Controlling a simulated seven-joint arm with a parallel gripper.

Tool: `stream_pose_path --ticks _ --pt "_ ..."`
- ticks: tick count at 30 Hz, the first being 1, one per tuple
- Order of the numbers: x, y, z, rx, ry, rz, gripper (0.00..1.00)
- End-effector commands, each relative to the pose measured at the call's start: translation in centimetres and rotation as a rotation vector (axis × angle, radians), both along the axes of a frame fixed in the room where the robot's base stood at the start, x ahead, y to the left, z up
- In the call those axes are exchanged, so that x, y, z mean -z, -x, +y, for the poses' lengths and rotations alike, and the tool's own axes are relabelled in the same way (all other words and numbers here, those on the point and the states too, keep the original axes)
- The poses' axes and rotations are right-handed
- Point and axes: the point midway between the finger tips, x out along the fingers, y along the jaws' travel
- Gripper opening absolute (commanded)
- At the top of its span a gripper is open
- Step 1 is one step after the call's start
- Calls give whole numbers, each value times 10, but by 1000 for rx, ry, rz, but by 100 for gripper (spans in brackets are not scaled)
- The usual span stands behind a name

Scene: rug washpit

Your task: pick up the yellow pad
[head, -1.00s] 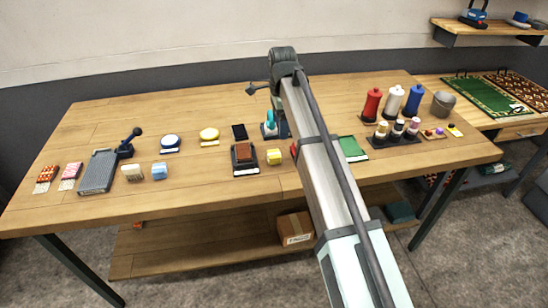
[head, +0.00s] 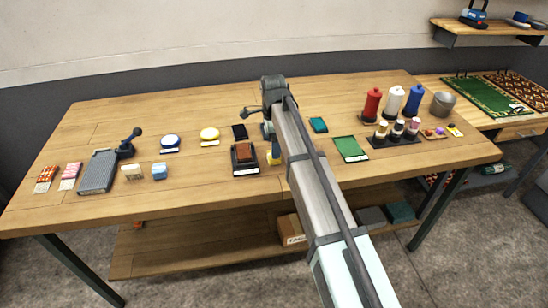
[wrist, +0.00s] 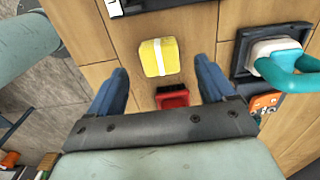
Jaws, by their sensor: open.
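A small yellow block with a white band (wrist: 159,57) lies on the table, in front of and between my open fingers in the wrist view. My gripper (wrist: 160,66) is open and empty, above the table near the yellow block; the gap in height is hard to judge. In the head view its fingers are mostly hidden behind the arm.
A red brush (wrist: 172,96) lies close to the yellow block, between the fingers in view. A teal-handled tool (wrist: 285,65) stands to the right. A dark tray with a brown block (head: 245,170) is to the left in the head view. Bottles (head: 393,103) stand at the right.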

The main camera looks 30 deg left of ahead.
Motion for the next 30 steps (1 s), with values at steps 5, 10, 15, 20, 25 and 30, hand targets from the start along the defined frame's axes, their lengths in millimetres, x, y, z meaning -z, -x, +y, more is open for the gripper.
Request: stream_pose_path --ticks 5,10,15,20,25,30 --pt "17 -1 -2 0 2 2 83" --pt "40 -1 -3 0 1 1 83" --pt "50 -2 -2 0 0 0 83" --pt "50 -2 -2 0 0 0 83" --pt "50 -2 -2 0 0 0 68" --pt "50 -2 -2 0 0 0 51"
